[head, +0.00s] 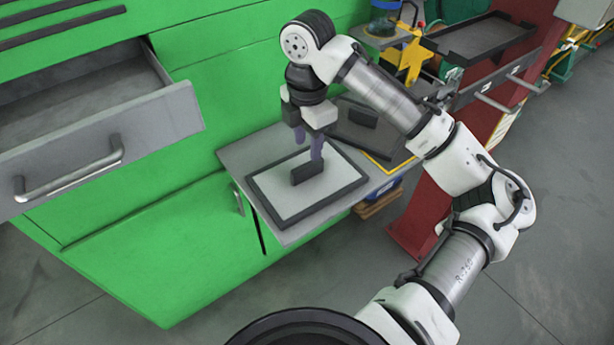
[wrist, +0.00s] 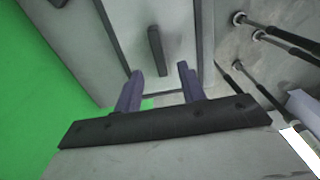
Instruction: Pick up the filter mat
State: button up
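What looks like the filter mat (head: 278,190) is a pale flat panel with a dark frame and an upright black handle (head: 307,173). It lies on a grey shelf in the head view. The pale panel (wrist: 127,22) and its handle (wrist: 155,50) also show in the wrist view, beyond my fingertips. My gripper (head: 308,147) points down above the panel near the handle. In the wrist view my gripper (wrist: 161,72) has its two purple fingers apart with nothing between them. The handle appears ahead of the gap, apart from the fingers.
A darker panel with a black handle (head: 362,115) lies behind, edged in yellow. A grey drawer (head: 100,145) stands open from the green cabinet (head: 150,245) at left. A red post (head: 428,205) and a black tray (head: 478,38) are at right. Grey floor is open at far right.

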aim_at(307, 165)
jog(key=shift+w+f+p, duration=0.1)
jog(key=shift+f+p, duration=0.4)
jog(key=shift+f, duration=2.55)
jog(key=shift+c, duration=0.4)
grip_shut()
